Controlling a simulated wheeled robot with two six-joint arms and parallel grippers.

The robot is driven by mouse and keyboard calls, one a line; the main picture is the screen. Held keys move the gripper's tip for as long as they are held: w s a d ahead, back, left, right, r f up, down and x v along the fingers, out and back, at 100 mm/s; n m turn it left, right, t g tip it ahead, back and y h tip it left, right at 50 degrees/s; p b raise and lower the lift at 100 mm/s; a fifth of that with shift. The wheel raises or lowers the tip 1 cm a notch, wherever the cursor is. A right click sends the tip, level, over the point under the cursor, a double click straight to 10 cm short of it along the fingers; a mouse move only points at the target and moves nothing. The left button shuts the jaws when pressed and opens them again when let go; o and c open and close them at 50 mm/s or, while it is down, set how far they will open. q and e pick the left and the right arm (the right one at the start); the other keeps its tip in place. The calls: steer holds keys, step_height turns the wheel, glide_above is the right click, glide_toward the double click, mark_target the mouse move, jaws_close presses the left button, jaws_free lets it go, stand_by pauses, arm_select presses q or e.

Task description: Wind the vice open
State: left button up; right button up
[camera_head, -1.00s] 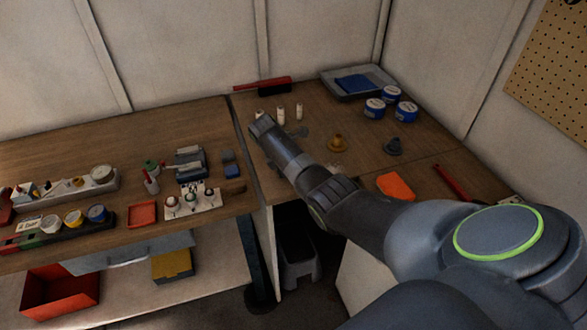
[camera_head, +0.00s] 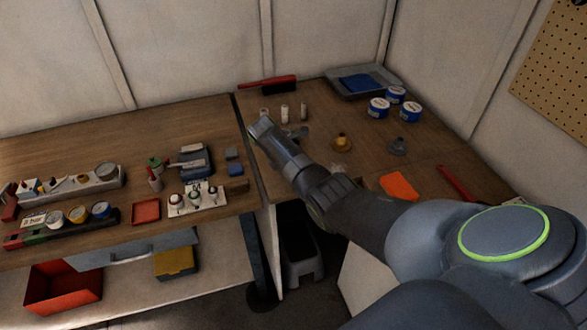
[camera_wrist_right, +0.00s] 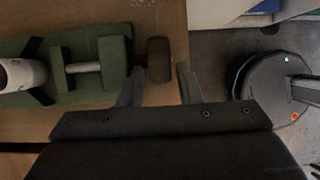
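In the right wrist view, a green vice-like device (camera_wrist_right: 115,62) lies on a wooden surface. It has a green base, two green blocks joined by a pale metal rod (camera_wrist_right: 84,67), and a dark brown knob (camera_wrist_right: 158,60) at its right end. My right gripper (camera_wrist_right: 160,70) is open, its fingers on either side of the knob with gaps showing; I cannot tell whether it touches. In the head view my right arm reaches over the right bench; its fingers and the device cannot be made out there. My left gripper is not in view.
A white cylinder (camera_wrist_right: 22,75) stands at the device's left end. The bench edge lies right of the knob, with floor and a dark round base (camera_wrist_right: 275,90) beyond. On the right bench stand blue-and-white tins (camera_head: 378,108), a yellow funnel-like piece (camera_head: 342,143) and an orange piece (camera_head: 398,187).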

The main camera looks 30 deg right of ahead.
steer(key=p+v, duration=0.3)
steer(key=v, duration=1.4)
steer(key=shift+r, duration=0.2)
steer(key=shift+a, duration=0.1)
